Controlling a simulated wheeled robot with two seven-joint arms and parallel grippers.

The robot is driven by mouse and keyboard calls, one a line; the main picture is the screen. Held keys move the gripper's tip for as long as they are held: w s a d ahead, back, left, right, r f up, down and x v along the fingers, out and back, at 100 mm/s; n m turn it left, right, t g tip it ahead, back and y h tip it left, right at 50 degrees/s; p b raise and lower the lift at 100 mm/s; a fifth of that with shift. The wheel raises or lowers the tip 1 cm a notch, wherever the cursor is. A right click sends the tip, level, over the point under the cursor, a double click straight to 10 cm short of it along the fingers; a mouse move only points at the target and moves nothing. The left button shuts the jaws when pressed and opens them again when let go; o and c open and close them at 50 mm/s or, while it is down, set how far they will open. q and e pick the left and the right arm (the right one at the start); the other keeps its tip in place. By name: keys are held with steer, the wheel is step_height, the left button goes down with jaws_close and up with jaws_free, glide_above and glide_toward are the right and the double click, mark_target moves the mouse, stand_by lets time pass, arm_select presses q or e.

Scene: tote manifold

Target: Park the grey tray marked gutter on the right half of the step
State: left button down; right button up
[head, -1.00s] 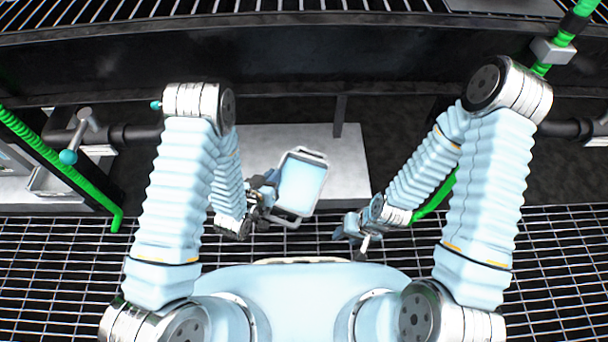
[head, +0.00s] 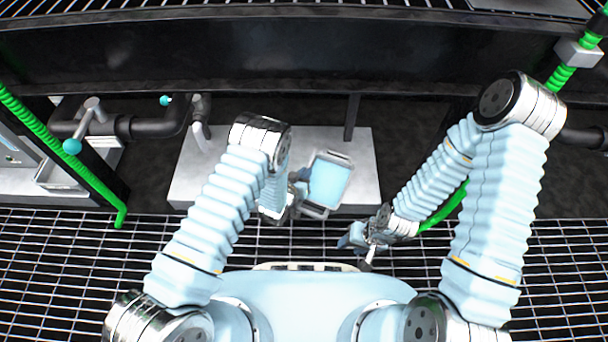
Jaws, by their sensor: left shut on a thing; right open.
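A small tray (head: 328,184) with a grey rim and a pale blue inside is over the right part of the pale grey step (head: 366,170). I cannot tell whether it touches the step, and no marking is legible. My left gripper (head: 300,187) is shut on the left side of the tray, partly hidden behind my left arm. My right gripper (head: 357,245) is open and empty, below and right of the tray, over the grating. My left arm covers part of the step's middle.
A dark post (head: 352,116) stands at the step's back edge. Another grey tray (head: 62,178) sits on the left ledge. Open grating (head: 70,255) lies in front.

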arm_select(q)
steer(key=shift+r, duration=0.15)
steer(key=c, duration=1.2)
jaws_free()
steer(key=shift+c, duration=0.2)
steer(key=shift+s, duration=0.1)
steer(key=p+v, duration=0.2)
steer(key=v, duration=0.9)
steer(key=shift+s+a+r, duration=0.2)
steer(key=shift+s, duration=0.1)
